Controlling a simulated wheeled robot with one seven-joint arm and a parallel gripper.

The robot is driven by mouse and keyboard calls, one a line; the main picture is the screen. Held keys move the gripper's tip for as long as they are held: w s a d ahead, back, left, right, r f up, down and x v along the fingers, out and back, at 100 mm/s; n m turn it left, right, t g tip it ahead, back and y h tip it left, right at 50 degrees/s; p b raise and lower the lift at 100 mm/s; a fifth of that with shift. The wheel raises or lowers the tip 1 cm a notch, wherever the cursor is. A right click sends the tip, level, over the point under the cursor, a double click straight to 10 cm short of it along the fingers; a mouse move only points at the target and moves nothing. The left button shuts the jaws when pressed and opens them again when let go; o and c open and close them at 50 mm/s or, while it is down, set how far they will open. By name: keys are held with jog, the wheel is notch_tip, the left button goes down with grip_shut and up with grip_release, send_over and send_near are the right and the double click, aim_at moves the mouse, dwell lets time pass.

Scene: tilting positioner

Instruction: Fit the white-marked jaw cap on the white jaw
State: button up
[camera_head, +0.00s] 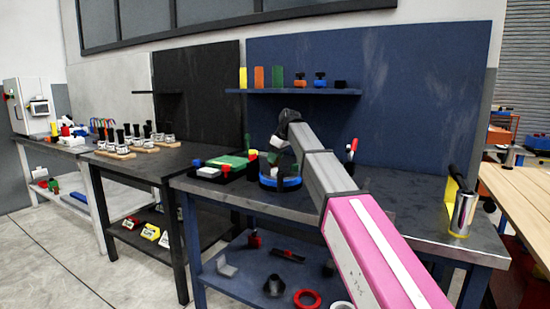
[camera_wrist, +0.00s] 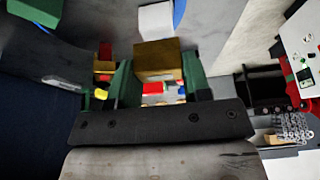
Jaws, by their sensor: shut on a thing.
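My gripper (camera_wrist: 159,76) shows in the wrist view with its two green fingers on either side of a tan, brass-coloured block, the jaw cap (camera_wrist: 158,60). It is shut on this cap; no white mark can be made out on it. A white block, seemingly the white jaw (camera_wrist: 155,20), lies just beyond the cap, with a small gap visible between them. A blue curved edge shows beside it. In the head view, the positioner (camera_head: 281,183) with its blue base stands on the dark table, and my arm hides much of it and the gripper.
A black tray (camera_head: 203,176) with green, red and blue pieces sits left of the positioner. A blue shelf (camera_head: 290,92) with coloured blocks hangs behind. A shiny cylinder (camera_head: 462,213) stands at the table's right. The tabletop between is mostly clear.

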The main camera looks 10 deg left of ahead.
jog(key=shift+f, duration=0.25)
jog(key=shift+f, duration=1.15)
jog(key=o, duration=1.5)
jog(key=shift+o, duration=0.2)
jog(key=shift+r, duration=0.1)
notch_tip(320, 180, up, 7)
jog(key=d, duration=0.1)
jog(key=shift+s, duration=0.2)
